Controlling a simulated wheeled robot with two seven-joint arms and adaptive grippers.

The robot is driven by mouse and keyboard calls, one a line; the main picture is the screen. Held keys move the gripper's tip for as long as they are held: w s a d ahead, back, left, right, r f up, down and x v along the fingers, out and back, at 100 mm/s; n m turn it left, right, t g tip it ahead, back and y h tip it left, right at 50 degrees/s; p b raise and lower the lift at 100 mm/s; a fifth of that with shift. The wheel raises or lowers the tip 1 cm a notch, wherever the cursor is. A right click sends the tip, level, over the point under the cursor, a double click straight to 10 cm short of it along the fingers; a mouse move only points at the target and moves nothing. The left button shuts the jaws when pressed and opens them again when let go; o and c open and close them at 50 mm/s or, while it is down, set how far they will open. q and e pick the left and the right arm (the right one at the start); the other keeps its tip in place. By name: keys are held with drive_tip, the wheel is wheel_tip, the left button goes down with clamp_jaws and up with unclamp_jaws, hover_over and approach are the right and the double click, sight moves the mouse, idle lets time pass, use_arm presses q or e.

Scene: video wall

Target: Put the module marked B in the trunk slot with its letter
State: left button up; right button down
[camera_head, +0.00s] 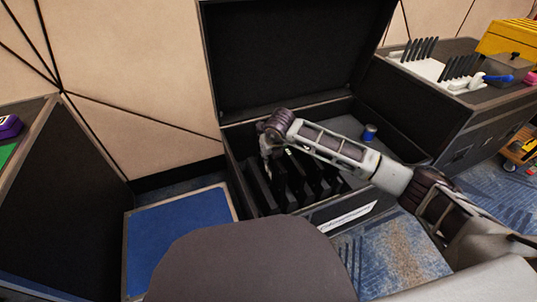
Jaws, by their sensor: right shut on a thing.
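An open black trunk (227,142) stands in the middle, its lid raised at the back. Inside, at the left, is a row of dark upright slot dividers (262,193). My right arm reaches in from the right across the trunk. My right gripper (272,158) points down over the back of the slots. It is shut on a dark module, which blends into the dark trunk and is largely hidden. I cannot read a letter on it or tell whether it is inside a slot. A white label strip (348,217) is on the trunk's front. My left gripper is not in view.
A blue-and-black cylinder (369,132) stands in the trunk's right part. A case at right carries a white rack (431,69) and a blue-handled tool (498,78). A yellow box (508,38) is behind. A blue-topped panel (175,240) lies left of the trunk.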

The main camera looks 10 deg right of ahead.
drive_tip(key=shift+f, duration=2)
drive_tip(key=shift+f, duration=0.55)
idle(1.0)
drive_tip(key=c, duration=1.4)
unclamp_jaws()
drive_tip(key=shift+o, duration=0.3)
drive_tip(key=shift+f, duration=0.1)
